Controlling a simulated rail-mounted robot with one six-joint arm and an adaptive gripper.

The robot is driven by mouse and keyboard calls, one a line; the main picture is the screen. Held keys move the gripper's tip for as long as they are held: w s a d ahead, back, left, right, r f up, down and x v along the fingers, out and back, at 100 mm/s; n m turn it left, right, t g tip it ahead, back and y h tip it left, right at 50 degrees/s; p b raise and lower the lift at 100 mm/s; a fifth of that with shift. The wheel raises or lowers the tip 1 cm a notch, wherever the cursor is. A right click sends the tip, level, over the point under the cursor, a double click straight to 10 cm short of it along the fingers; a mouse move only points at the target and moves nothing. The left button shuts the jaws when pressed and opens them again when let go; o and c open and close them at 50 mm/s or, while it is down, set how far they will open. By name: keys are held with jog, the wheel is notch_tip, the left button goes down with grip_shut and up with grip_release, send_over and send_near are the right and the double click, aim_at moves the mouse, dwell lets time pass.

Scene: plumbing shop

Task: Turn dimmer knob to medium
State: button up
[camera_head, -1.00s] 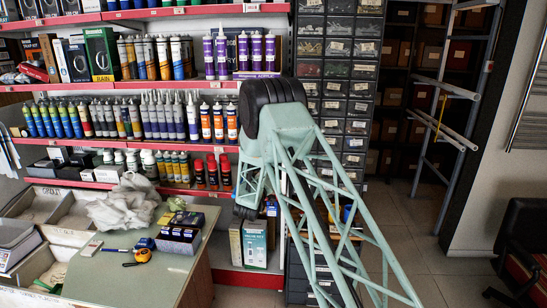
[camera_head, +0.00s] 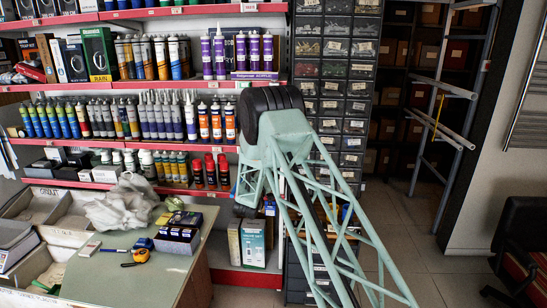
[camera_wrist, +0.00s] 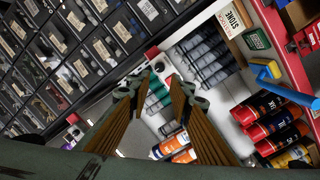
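No dimmer knob can be made out for certain in either view. A small flat pale item (camera_head: 90,249) lies on the counter in the head view, too small to tell whether it is the dimmer. My gripper (camera_wrist: 158,90) is seen in the wrist view with its two ribbed fingers apart and nothing between them. Beyond the fingertips are shelved tubes and cartridges, with no visible contact. In the head view my arm stands in front of the shelves and the gripper itself cannot be made out.
Red-edged shelves of cartridges stand behind. Small-parts drawers (camera_head: 335,70) rise behind my arm. Open floor (camera_head: 408,215) lies to the right.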

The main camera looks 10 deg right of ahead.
jog(key=x, duration=1.1)
jog(key=shift+w, duration=0.15)
jog(key=shift+d, duration=0.15)
jog(key=shift+c, duration=0.3)
jog(key=c, duration=0.5)
